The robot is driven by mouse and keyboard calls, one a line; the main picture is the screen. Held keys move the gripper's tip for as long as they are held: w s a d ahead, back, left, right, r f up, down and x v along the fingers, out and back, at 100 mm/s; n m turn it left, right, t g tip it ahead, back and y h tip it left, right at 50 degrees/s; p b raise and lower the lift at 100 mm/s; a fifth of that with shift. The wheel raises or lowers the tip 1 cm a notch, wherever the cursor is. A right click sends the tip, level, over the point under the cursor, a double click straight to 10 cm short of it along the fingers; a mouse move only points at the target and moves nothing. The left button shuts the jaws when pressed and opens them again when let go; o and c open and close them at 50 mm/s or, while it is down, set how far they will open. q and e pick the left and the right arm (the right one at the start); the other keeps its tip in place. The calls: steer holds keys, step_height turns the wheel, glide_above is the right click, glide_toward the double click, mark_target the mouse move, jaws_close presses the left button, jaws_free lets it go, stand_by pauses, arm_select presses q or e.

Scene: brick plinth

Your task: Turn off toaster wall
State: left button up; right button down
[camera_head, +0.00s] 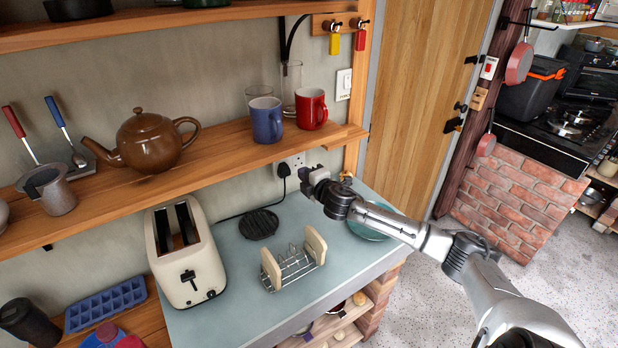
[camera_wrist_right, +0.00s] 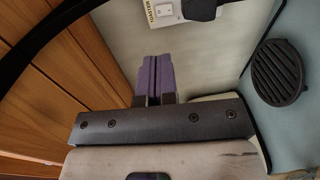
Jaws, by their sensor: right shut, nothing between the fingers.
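The toaster wall socket (camera_head: 297,161) is a white plate on the grey wall below the shelf, with a black plug (camera_head: 284,170) in it. In the right wrist view the socket plate (camera_wrist_right: 165,12) is at the top edge, partly cut off, with its switch and a small label showing beside the plug (camera_wrist_right: 203,8). The cream toaster (camera_head: 188,265) stands on the counter at left, and a black cord runs from it to the plug. My right gripper (camera_head: 307,176) is just right of the socket. Its purple fingers (camera_wrist_right: 155,75) are shut, empty, and point towards the wall below the plate. My left gripper is out of view.
A wooden shelf (camera_head: 225,150) with a teapot (camera_head: 150,140) and mugs overhangs the socket. A toast rack (camera_head: 292,262), a round black trivet (camera_head: 259,224) and a teal plate (camera_head: 362,230) are on the counter. A wooden door (camera_head: 425,110) is at right.

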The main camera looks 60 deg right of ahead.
steer(key=shift+v, duration=0.9)
steer(key=shift+r, duration=0.1)
